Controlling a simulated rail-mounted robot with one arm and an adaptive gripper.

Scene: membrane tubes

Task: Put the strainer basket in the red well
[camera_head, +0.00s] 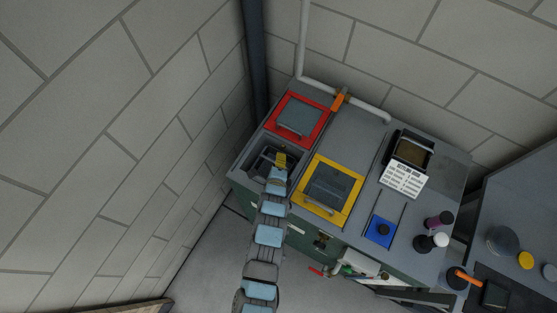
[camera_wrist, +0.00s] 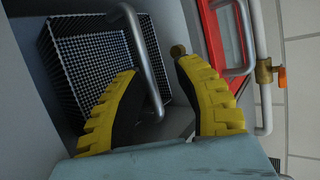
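The strainer basket (camera_wrist: 75,55) is a dark mesh box with a grey bar handle (camera_wrist: 143,55), at upper left in the wrist view. In the head view it sits in an uncovered recess (camera_head: 250,163) just in front of the red well, mostly hidden by my arm. The red well (camera_head: 316,133) has a red frame and a grey lid with a handle lying over it; its frame also shows in the wrist view (camera_wrist: 212,40). My gripper (camera_wrist: 155,65) is open, its yellow fingers either side of the handle; I cannot tell whether they touch it. It also shows in the head view (camera_head: 279,161).
A yellow-framed lid (camera_head: 350,208) is right of my arm. Further right are a black-rimmed container (camera_head: 430,158), a white label sheet (camera_head: 402,181), a blue square (camera_head: 380,230) and knobs. A pipe with an orange valve handle (camera_head: 340,99) runs behind the red well. Walls stand close behind and left.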

